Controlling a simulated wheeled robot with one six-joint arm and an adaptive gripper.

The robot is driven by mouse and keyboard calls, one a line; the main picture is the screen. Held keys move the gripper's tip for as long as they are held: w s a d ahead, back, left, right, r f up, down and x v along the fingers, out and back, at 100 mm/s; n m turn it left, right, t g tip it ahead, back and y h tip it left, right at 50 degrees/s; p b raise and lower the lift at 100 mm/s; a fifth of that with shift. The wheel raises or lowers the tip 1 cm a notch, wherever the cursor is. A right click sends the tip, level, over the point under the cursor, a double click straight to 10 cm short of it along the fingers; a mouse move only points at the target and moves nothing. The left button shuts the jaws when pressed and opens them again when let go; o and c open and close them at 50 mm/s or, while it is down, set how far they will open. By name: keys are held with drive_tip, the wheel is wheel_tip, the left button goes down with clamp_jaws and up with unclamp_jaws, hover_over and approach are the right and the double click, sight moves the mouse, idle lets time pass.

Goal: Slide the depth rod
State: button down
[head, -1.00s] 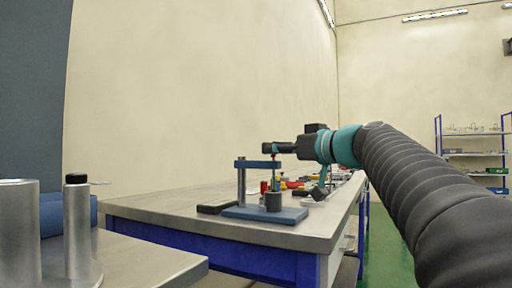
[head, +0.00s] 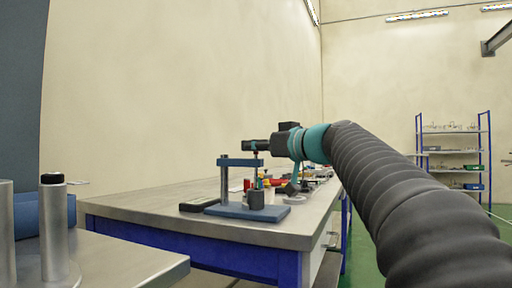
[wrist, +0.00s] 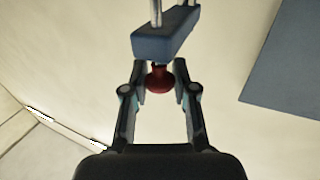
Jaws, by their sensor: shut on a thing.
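A blue depth stand stands on the workbench, with a flat blue base (head: 230,210), an upright steel post (head: 224,186) and a blue crossbar (head: 240,162). A dark cylinder (head: 257,199) sits on the base below the crossbar's end. The depth rod's red knob (wrist: 159,79) is between my fingertips in the wrist view, beside the crossbar (wrist: 165,40). My gripper (wrist: 160,70) is shut on this knob. In the head view my gripper (head: 257,146) is just above the crossbar's right end; its fingers and the knob are small and hard to make out there.
A nearer metal table (head: 120,262) holds a steel cylinder with a black top (head: 53,225). Shelves (head: 452,155) stand far right.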

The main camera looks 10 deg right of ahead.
wheel_tip(320, 180, up, 7)
drive_tip(key=p, duration=0.3)
drive_tip(key=shift+r, duration=0.1)
drive_tip(key=c, duration=0.9)
unclamp_jaws()
drive_tip(key=shift+s+d, duration=0.1)
drive_tip(key=v, duration=1.1)
drive_tip(key=shift+s+d, duration=0.25)
drive_tip(key=shift+s, duration=0.1)
